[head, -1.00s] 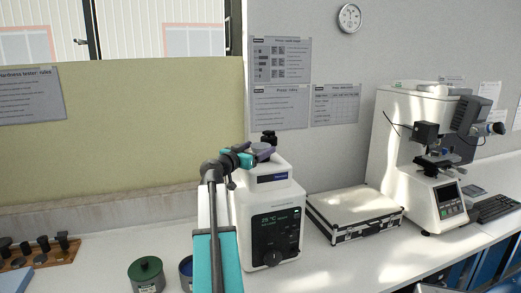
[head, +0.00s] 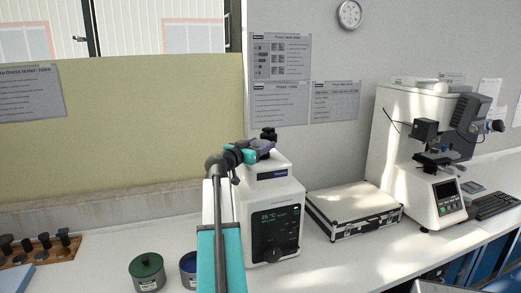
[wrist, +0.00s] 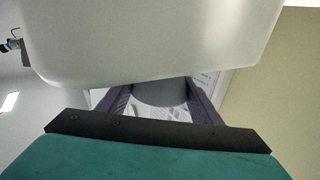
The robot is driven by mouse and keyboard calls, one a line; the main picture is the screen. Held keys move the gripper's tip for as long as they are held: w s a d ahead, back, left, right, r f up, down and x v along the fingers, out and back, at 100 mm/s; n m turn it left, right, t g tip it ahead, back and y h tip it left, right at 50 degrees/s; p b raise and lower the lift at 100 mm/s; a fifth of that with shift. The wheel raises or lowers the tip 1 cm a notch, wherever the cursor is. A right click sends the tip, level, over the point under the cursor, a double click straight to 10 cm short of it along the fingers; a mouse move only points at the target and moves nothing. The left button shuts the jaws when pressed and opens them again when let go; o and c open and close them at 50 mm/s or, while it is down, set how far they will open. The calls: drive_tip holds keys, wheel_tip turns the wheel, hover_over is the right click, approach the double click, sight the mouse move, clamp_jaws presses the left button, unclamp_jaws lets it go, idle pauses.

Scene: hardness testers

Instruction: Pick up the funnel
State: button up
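I cannot make out a funnel for certain in either view. My gripper (head: 262,148), with dark purple fingers and a teal body, is at the top of a white press-like machine (head: 285,190) in the head view. In the wrist view, the two fingers of my gripper (wrist: 160,88) stand apart, with a grey rounded thing (wrist: 160,93) between them. I cannot tell whether they touch it or whether it is the funnel.
A silver case (head: 355,208) lies right of the machine, before a white microscope-like tester (head: 400,140). A green-lidded can (head: 147,268) and a blue can (head: 187,264) stand at the front left. A wooden rack (head: 45,255) is at far left. The wall is close behind.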

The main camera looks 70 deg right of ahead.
drive_tip(key=shift+c, duration=0.9)
drive_tip(key=shift+r, duration=0.2)
drive_tip(key=shift+r+b, duration=0.7)
drive_tip(key=shift+r, duration=0.9)
drive_tip(key=shift+s+a, duration=0.1)
drive_tip(key=shift+a, duration=0.7)
drive_tip(key=s+a+r+b, duration=0.1)
drive_tip(key=s+a+b, duration=0.1)
drive_tip(key=a, duration=1.2)
drive_tip(key=shift+a+r+b, duration=0.15)
drive_tip(key=shift+r+b, duration=0.05)
drive_tip(key=shift+b, duration=0.55)
drive_tip(key=shift+w, duration=0.1)
